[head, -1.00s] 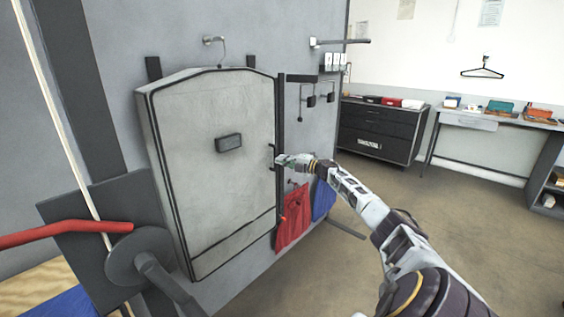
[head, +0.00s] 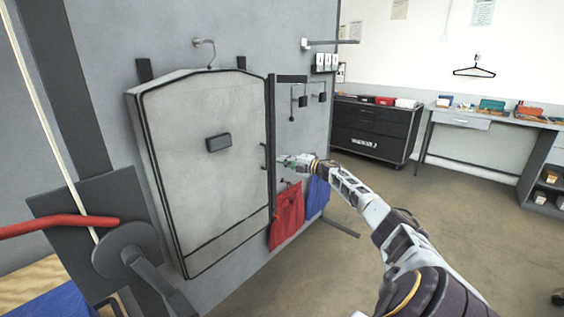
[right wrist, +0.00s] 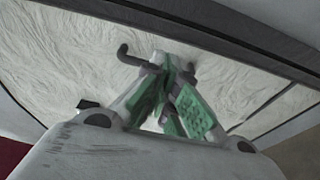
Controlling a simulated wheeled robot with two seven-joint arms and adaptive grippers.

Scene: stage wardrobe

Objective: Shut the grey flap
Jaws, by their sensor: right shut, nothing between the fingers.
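The grey flap (head: 215,175) is the large pale, black-edged front of a tall cabinet on the wall in the head view. It looks about flush with the cabinet body; I cannot tell whether a small gap remains at its right edge. A dark handle (head: 264,157) sits on that edge. My right gripper (head: 284,161) is shut and empty, just right of the handle. In the right wrist view, its green-padded fingertips (right wrist: 174,75) are close to the pale panel (right wrist: 80,45), partly hiding the dark handle (right wrist: 126,56). I cannot tell whether they touch. My left gripper is out of view.
A dark post (head: 271,130) stands along the flap's right edge. Red cloth (head: 287,215) and blue cloth (head: 318,192) hang below my right gripper. A red bar (head: 60,227) juts in at left. Floor (head: 470,225) at right is open.

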